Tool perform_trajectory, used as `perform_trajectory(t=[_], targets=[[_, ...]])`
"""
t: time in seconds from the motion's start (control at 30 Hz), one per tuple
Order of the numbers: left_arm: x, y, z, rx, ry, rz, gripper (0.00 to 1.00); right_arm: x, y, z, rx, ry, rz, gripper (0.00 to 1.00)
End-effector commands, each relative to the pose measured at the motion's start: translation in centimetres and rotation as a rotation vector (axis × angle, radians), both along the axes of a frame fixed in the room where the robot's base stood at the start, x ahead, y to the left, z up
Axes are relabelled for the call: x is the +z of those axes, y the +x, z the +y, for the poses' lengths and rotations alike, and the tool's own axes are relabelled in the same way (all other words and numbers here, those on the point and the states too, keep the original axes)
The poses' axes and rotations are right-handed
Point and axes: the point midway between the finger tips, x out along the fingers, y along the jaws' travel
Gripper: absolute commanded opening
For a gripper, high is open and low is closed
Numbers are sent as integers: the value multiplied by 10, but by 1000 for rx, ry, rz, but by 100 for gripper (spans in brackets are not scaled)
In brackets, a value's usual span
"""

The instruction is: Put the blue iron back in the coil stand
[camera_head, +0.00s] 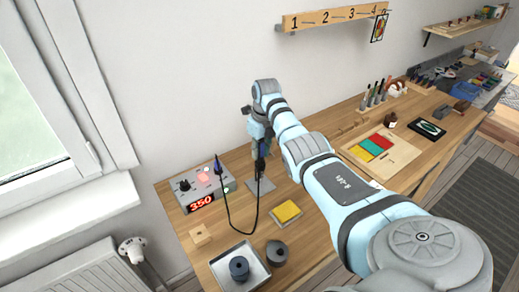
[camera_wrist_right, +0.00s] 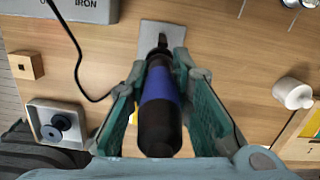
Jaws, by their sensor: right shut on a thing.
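The blue iron (camera_wrist_right: 160,95), a dark handle with a blue band, lies between the green-padded fingers of my right gripper (camera_wrist_right: 162,100), which is shut on it. In the head view, the right gripper (camera_head: 260,148) is above the grey base plate of the coil stand (camera_head: 262,188). The plate also shows in the wrist view (camera_wrist_right: 172,32), beyond the iron's far end. The coil itself is not clear behind the iron and fingers, so I cannot tell whether the tip is inside it. My left gripper is not in view.
The grey iron station (camera_head: 203,190) reads 350 at left, with a black cord (camera_head: 226,212) looping toward the iron. A colored panel board (camera_head: 395,160) lies right.

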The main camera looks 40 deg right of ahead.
Motion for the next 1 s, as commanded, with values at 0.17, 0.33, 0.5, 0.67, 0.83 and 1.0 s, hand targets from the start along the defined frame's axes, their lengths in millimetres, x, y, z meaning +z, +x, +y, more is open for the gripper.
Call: perform_trajectory(t=[0.17,0.33,0.5,0.67,0.83,1.0], targets=[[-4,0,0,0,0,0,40,-6,0,0,0,0,0,0],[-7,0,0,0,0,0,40,-9,0,0,0,0,0,0],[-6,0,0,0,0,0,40,-8,0,0,0,0,0,44],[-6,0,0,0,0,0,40,-8,0,0,0,0,0,44],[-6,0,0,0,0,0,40,-8,0,0,0,0,0,64],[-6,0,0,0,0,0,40,-8,0,0,0,0,0,64]])
